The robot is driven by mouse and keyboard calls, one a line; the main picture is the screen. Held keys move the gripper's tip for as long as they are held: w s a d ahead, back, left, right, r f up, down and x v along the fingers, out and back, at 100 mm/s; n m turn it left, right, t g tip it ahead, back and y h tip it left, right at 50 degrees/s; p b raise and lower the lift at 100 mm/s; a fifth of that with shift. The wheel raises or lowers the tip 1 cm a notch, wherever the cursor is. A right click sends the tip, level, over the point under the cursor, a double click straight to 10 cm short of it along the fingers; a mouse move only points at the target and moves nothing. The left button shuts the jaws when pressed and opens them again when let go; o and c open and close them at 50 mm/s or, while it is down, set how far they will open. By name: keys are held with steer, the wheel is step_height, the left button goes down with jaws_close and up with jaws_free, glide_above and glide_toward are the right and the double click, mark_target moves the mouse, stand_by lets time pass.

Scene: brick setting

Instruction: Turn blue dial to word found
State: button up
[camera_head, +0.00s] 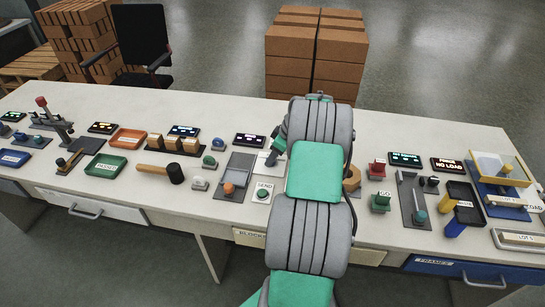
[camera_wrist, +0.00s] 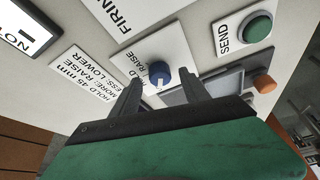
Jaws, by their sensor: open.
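The blue dial (camera_wrist: 160,73) sits on a white plate (camera_wrist: 128,62) in the wrist view. The word RAISE is printed on the plate, left of the dial; a white mark shows on the dial's near side. My gripper (camera_wrist: 161,84) is open, its two fingers at either side of the dial's near edge. I cannot tell whether they touch it. A white card (camera_wrist: 80,82) reads "HOLD 45 mm", "MORE: RAISE", "LESS: LOWER". In the head view my gripper (camera_head: 273,152) is mostly behind my arm, over a white plate, and the dial is hidden.
A green SEND button (camera_wrist: 257,27) and an orange knob (camera_wrist: 264,84) on a grey panel are close right of the dial. In the head view, a mallet (camera_head: 163,173) and several controls cover the bench (camera_head: 330,118).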

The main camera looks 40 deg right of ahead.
steer(key=shift+x, duration=0.75)
steer(key=shift+c, duration=0.3)
jaws_close()
